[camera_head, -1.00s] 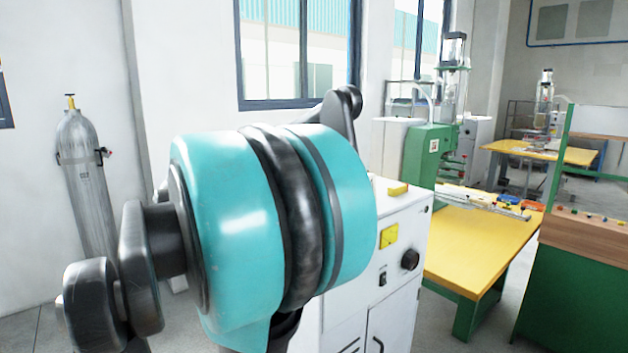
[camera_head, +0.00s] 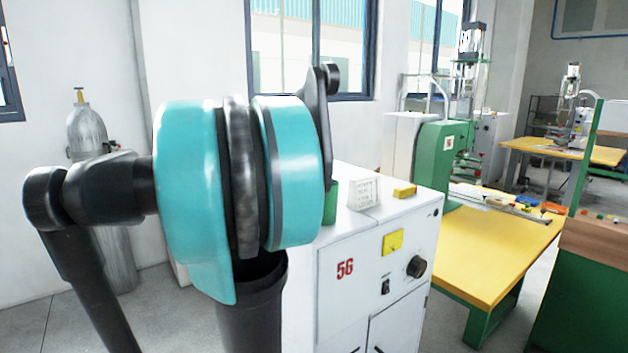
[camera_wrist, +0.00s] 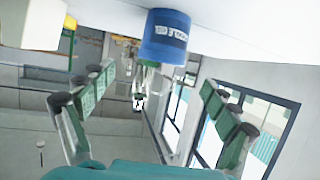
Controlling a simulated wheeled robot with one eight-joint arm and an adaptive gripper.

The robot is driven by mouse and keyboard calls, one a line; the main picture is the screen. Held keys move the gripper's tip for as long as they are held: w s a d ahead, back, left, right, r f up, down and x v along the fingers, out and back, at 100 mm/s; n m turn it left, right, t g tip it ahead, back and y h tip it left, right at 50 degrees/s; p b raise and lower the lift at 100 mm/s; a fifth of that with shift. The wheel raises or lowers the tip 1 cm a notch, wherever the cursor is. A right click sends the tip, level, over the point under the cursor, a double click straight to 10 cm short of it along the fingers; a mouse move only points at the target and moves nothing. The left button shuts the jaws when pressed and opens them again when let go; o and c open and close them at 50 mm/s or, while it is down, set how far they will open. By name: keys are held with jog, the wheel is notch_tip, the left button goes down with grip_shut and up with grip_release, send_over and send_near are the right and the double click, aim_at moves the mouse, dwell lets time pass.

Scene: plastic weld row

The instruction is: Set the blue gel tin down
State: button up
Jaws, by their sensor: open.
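The blue gel tin (camera_wrist: 165,37) shows in the wrist view, where the picture looks upside down. It has a white label band and its base meets a white surface (camera_wrist: 115,12). My gripper (camera_wrist: 160,88) is open and empty, its two green-padded fingers spread wide. The tin is beyond the fingertips, near the middle of the gap, and no finger touches it.
A yellow-topped table (camera_head: 500,250) with a green press (camera_head: 445,150) stands to the right. A gas cylinder (camera_head: 88,130) stands left.

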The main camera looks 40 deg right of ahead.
jog(key=x, duration=1.2)
jog(key=shift+w+f, duration=0.1)
jog(key=shift+f, duration=0.1)
jog(key=c, duration=1.8)
jog(key=shift+c, duration=0.2)
jog(key=shift+r, duration=0.15)
